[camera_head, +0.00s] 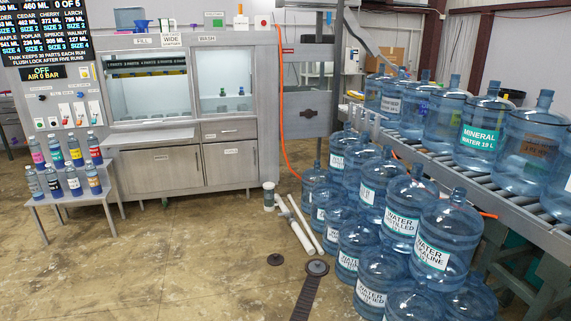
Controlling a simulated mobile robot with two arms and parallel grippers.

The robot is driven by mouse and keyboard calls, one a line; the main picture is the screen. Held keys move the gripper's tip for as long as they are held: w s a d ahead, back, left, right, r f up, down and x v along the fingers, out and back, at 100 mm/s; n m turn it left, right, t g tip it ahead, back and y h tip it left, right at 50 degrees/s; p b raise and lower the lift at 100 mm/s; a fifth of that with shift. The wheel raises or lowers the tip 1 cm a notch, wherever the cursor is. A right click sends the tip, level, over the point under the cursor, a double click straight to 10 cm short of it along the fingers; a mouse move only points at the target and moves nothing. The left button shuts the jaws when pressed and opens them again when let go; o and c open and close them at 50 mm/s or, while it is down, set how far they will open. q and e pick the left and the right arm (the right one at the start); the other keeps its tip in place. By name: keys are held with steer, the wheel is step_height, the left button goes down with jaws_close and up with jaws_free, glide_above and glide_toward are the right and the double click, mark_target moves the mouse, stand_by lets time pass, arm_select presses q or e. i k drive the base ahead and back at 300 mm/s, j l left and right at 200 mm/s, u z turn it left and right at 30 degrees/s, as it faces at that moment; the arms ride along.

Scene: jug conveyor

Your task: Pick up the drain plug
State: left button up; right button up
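A small dark round disc (275,259), which looks like the drain plug, lies flat on the concrete floor near the middle of the view. Just right of it a larger dark round drain piece (317,267) sits at the far end of a dark slotted floor channel (304,299). The two round pieces are apart from each other. I cannot tell for certain which one is the plug. Neither of my grippers is in view.
Stacked blue water jugs (354,245) stand close to the right of the drain. A roller conveyor (470,160) carries more jugs. White pipes (299,232) lie behind the drain. A small bottle table (72,199) stands left. The floor at front left (150,275) is clear.

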mark_target(316, 266)
steer(key=i, duration=2.35)
